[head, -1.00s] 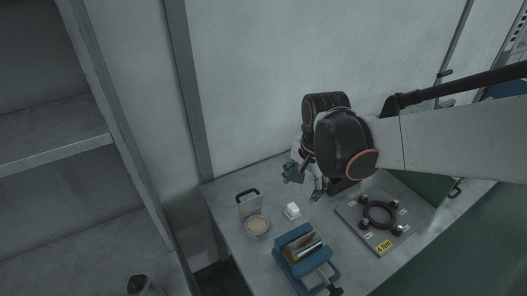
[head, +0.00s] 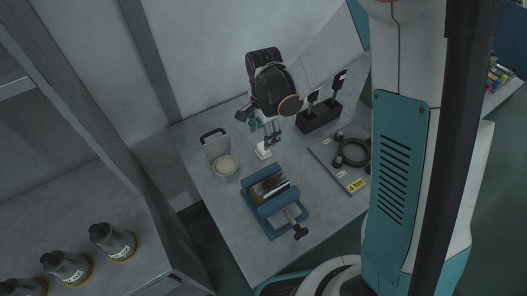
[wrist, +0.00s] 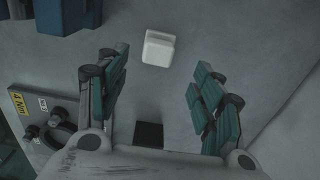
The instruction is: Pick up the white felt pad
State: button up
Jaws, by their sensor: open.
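The white felt pad (wrist: 159,48) is a small, thick white block lying on the grey table. In the head view the pad (head: 263,151) sits between the round-topped dish and the blue vise, just below my gripper. My gripper (head: 262,130) is open and empty above the table, close to the pad. In the wrist view the two teal-padded fingers of my gripper (wrist: 160,82) are spread wide, and the pad lies beyond their tips, roughly centred between them. I cannot tell the exact height of the fingers above the pad.
A blue vise (head: 270,195) stands in front of the pad. A dish with a beige top (head: 225,167) and a handled plate (head: 215,145) stand left. A black holder with upright tools (head: 318,115) and a plate marked 4 Nm (head: 355,185) are right.

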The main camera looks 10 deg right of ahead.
aim_at(263, 150)
jog(key=shift+s+a+f+b, duration=0.15)
jog(key=shift+f+b, duration=0.55)
jog(key=shift+f, duration=1.05)
jog(key=shift+s+d+f+b, duration=0.1)
jog(key=shift+f+b, duration=0.6)
jog(key=shift+f, duration=1)
jog(key=shift+r, duration=0.1)
jog(key=shift+c, duration=0.2)
jog(key=c, duration=1.2)
